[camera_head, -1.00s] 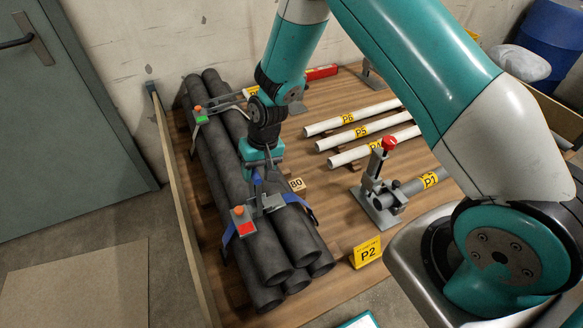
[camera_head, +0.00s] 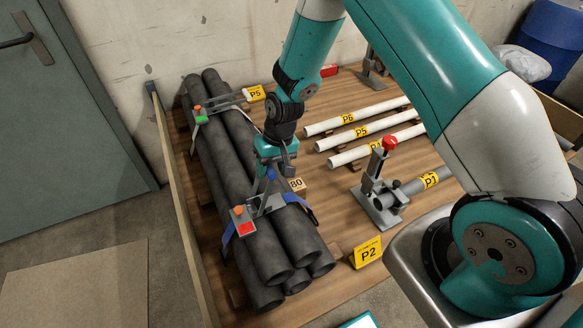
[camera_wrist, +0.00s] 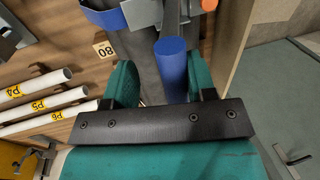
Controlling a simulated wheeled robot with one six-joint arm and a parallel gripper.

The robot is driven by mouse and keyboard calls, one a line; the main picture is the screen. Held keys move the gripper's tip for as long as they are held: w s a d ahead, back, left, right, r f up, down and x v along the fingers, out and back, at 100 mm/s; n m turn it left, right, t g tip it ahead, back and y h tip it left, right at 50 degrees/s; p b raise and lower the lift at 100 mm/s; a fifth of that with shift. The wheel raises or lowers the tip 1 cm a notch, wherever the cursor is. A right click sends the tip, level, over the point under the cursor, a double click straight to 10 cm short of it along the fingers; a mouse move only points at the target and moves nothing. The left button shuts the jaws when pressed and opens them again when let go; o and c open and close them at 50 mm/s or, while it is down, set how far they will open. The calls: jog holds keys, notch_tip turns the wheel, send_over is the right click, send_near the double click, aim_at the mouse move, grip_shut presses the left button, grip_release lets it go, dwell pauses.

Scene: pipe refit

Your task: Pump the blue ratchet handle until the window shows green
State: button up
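The near ratchet (camera_head: 243,214) sits on a blue strap over the dark pipe bundle (camera_head: 292,238). Its window (camera_head: 246,228) shows red. A grey lever rises from it toward my gripper (camera_head: 270,170). In the head view my gripper largely hides the blue handle. In the wrist view the blue handle (camera_wrist: 172,70) stands between my two fingers (camera_wrist: 162,80), with a visible gap on its left and a narrower one on its right. My gripper is open around it. The far ratchet (camera_head: 201,115) shows a green window.
White pipes (camera_head: 363,129) lie to the right on the wooden deck. A clamp stand with a red knob (camera_head: 388,143) and the P2 sign (camera_head: 367,252) stand nearer. A wooden side board (camera_head: 180,200) edges the left. A tag block marked 80 (camera_head: 298,185) is beside the bundle.

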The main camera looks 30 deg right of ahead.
jog(key=shift+d+f+b, duration=0.25)
jog(key=shift+d+f, duration=0.1)
jog(key=shift+d, duration=0.4)
jog(key=shift+d+f+b, duration=0.2)
jog(key=shift+d+f, duration=0.1)
jog(key=shift+d, duration=0.45)
jog(key=shift+d+f+b, duration=0.75)
jog(key=shift+d+f, duration=0.25)
jog(key=shift+d, duration=0.25)
jog(key=a+r+p, duration=0.1)
jog(key=a+r, duration=0.1)
jog(key=shift+a, duration=0.3)
